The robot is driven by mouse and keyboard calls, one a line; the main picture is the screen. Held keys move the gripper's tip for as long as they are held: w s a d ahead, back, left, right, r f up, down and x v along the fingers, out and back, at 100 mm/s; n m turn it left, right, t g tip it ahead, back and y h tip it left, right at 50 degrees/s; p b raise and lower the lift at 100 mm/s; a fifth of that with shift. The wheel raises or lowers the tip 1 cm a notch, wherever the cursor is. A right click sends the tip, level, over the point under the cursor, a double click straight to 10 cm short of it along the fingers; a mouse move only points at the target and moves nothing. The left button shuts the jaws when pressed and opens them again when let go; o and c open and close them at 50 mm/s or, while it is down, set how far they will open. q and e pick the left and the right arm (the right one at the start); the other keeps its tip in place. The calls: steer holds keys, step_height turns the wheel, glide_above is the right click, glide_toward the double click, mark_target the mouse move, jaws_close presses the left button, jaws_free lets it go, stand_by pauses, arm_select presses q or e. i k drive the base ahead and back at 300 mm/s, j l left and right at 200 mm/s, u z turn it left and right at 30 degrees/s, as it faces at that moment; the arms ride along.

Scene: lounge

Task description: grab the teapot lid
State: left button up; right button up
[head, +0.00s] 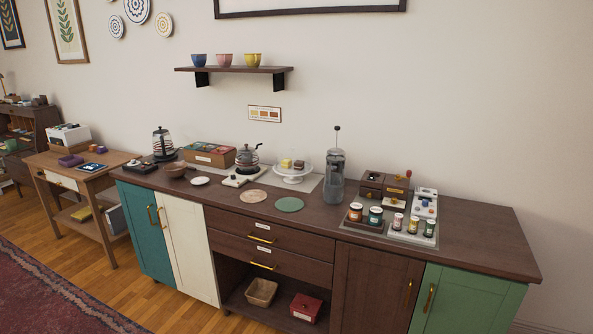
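A small glass-like teapot (247,160) with dark bands stands on the long dark wooden sideboard, left of the middle. A small lid (246,148) with a knob appears to sit on top of it, but it is too small to see clearly. A taller kettle-like pot (163,146), also with dark bands, stands near the left end of the sideboard. Neither of my grippers is in the head view.
A glass cake stand (292,171) and a tall French press (334,180) stand right of the teapot. A tea box (209,155) is to its left. Two round mats (289,205) lie on clear sideboard top in front. A wall shelf (235,70) holds three cups.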

mark_target(246, 149)
steer(key=i+j+u, duration=0.2)
steer(key=u, duration=0.3)
steer(key=i+u, duration=0.8)
steer(key=u, duration=0.15)
steer(key=i+l+u, duration=0.2)
steer(key=u, duration=0.25)
steer(key=i+j+u, duration=0.1)
steer(key=i, duration=0.85)
steer(key=i+j, duration=0.1)
steer(key=i, duration=0.85)
steer(key=i+z, duration=0.1)
steer(key=z, duration=0.35)
steer(key=i+z, duration=0.1)
steer(key=z, duration=0.3)
steer(key=j+z, duration=0.15)
steer(key=z, duration=0.3)
steer(key=i+j+z, duration=0.1)
steer(key=z, duration=0.35)
